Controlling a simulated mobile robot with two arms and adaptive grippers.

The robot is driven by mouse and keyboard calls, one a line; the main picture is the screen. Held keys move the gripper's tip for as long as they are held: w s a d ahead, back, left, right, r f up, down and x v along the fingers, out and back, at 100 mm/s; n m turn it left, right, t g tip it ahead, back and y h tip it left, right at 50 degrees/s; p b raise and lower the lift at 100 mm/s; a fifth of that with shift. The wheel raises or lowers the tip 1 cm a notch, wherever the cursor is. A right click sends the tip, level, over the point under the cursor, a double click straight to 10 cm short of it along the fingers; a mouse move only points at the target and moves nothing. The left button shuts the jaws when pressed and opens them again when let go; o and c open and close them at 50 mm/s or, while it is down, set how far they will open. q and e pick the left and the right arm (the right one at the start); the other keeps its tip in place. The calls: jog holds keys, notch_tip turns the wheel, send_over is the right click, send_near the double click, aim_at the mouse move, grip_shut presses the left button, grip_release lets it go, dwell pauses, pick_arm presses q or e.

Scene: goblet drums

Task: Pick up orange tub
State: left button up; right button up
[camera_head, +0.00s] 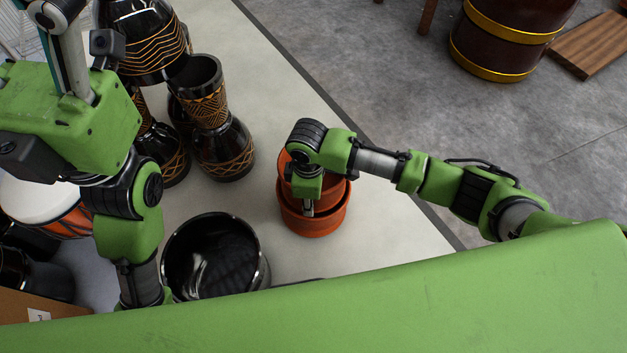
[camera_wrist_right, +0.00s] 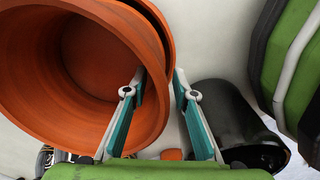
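An orange tub (camera_head: 337,190) stands on the pale floor mat in the middle of the head view, looking like two stacked or nested round tubs with a wider orange rim (camera_head: 318,228) below. My right arm partly hides it. My right gripper (camera_head: 307,210) points down over its near side. In the right wrist view the tub's open mouth (camera_wrist_right: 75,60) fills the left half. The right gripper (camera_wrist_right: 158,78) is open there, one fingertip over the tub's inside and the other just beyond its rim. Contact cannot be told. My left gripper is out of view; only its arm shows.
A glossy black open vessel (camera_head: 215,255) stands left of the tub. Black patterned goblet drums (camera_head: 222,145) stand behind it to the left. A dark drum with gold bands (camera_head: 505,40) is at the far right. The pale mat (camera_head: 270,80) behind the tub is clear.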

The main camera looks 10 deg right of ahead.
grip_shut()
jog(key=shift+r, duration=0.15)
